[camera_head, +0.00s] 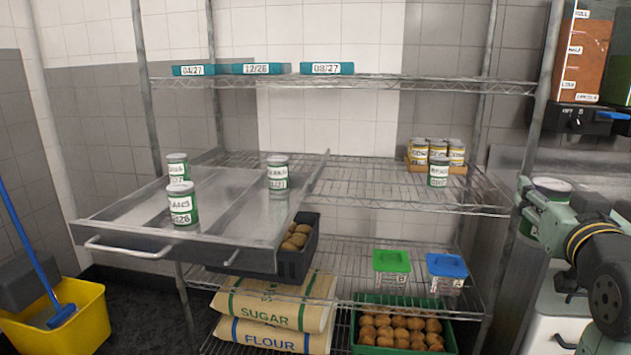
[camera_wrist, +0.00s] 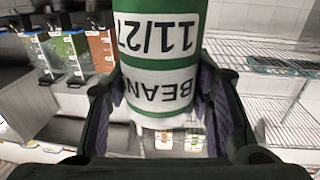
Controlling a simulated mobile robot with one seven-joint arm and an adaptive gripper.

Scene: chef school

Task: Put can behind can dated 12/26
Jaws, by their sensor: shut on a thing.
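My gripper (camera_head: 546,212) is at the far right in the head view, shut on a green-and-white can (camera_head: 552,186). In the wrist view the can (camera_wrist: 160,60) reads BEANS 11/27 upside down, between the two fingers. Green-and-white cans stand upright on the metal drawer tray: a front-left can (camera_head: 182,204) whose date seems to end in 26, a can behind it (camera_head: 177,167), and a can in the right lane (camera_head: 278,173). The dates on these last two are too small to read. My gripper is well apart from the tray, to its right.
Blue date signs on the top shelf read 04/27, 12/26 (camera_head: 257,69) and 08/27. Dividers run along the tray (camera_head: 225,222). Shelf posts stand between my gripper and the tray.

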